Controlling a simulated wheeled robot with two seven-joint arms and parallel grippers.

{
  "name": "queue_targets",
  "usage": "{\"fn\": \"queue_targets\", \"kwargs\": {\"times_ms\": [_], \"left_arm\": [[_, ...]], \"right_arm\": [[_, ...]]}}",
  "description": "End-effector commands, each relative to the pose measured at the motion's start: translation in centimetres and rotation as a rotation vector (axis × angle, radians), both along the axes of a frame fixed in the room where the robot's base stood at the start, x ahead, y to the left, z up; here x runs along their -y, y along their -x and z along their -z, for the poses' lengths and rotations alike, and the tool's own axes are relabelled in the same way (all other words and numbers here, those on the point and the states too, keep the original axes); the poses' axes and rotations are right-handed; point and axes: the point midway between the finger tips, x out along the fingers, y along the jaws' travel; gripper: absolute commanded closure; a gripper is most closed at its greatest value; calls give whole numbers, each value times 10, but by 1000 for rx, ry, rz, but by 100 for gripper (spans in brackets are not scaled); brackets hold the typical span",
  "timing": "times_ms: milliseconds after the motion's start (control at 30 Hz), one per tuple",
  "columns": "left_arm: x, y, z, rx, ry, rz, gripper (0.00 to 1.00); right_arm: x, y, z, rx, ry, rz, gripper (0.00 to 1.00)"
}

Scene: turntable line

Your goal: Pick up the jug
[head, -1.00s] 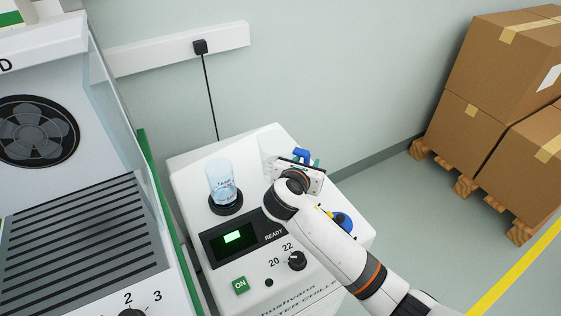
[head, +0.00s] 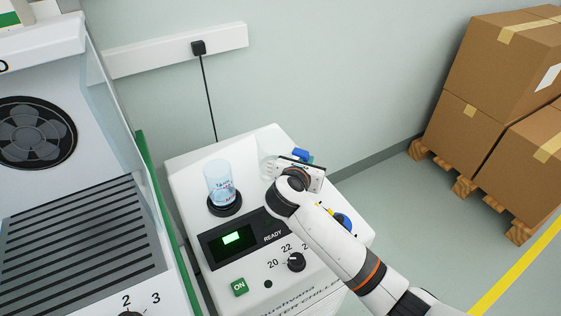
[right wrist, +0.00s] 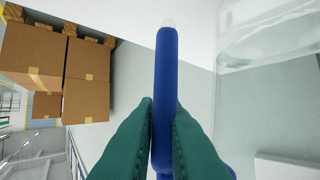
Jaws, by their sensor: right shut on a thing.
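The jug is clear, with a blue handle. In the head view its clear body (head: 267,166) stands at the back of the white chiller top, partly hidden behind my right gripper, and a bit of the blue handle (head: 302,154) shows above the gripper. In the right wrist view the handle (right wrist: 166,75) runs upright between the green fingers of my right gripper (right wrist: 163,120), which touch it from both sides. The clear body (right wrist: 265,40) fills the upper right there. Whether the jug's base rests on the chiller is hidden. My left gripper is not in view.
The white chiller (head: 190,165) has a clear printed cup (head: 219,178) on a black round pad (head: 225,207), left of the jug. A fan unit (head: 75,200) stands at the left. Cardboard boxes (head: 490,80) on pallets stand at the right. A wall is behind.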

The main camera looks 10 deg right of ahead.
Motion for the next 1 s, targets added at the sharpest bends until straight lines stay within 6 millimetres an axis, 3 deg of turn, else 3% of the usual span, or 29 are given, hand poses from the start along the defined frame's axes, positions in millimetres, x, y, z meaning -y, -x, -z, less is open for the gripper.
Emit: {"fn": "queue_targets", "kwargs": {"times_ms": [467, 1000], "left_arm": [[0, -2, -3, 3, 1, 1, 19], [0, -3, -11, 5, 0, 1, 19]], "right_arm": [[0, -1, -13, 4, -2, -1, 100], [0, -1, -66, 5, -3, 1, 100]]}}
